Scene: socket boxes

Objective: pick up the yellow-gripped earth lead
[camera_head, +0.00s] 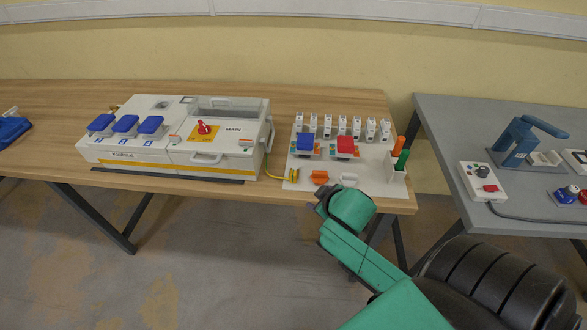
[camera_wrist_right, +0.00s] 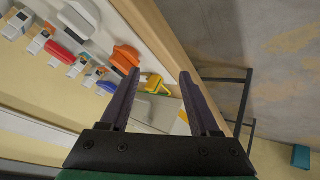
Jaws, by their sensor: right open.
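The yellow-gripped earth lead (camera_head: 293,175) lies at the front left of the white panel in the head view, its yellow cord running left to the white box. In the right wrist view its yellow grip (camera_wrist_right: 154,83) shows beyond and between my fingers, nearer the left one. My right gripper (camera_wrist_right: 160,74) is open and empty, its two dark fingers apart. In the head view my green right wrist is at the table's front edge, right of the lead; its fingers cannot be made out there. My left gripper is not in view.
An orange handle (camera_head: 320,177) and a white handle (camera_head: 349,180) stand close right of the lead. Blue and red sockets (camera_head: 345,146) and several white breakers sit behind. The white main box (camera_head: 190,165) is to the left. The table's front edge is close.

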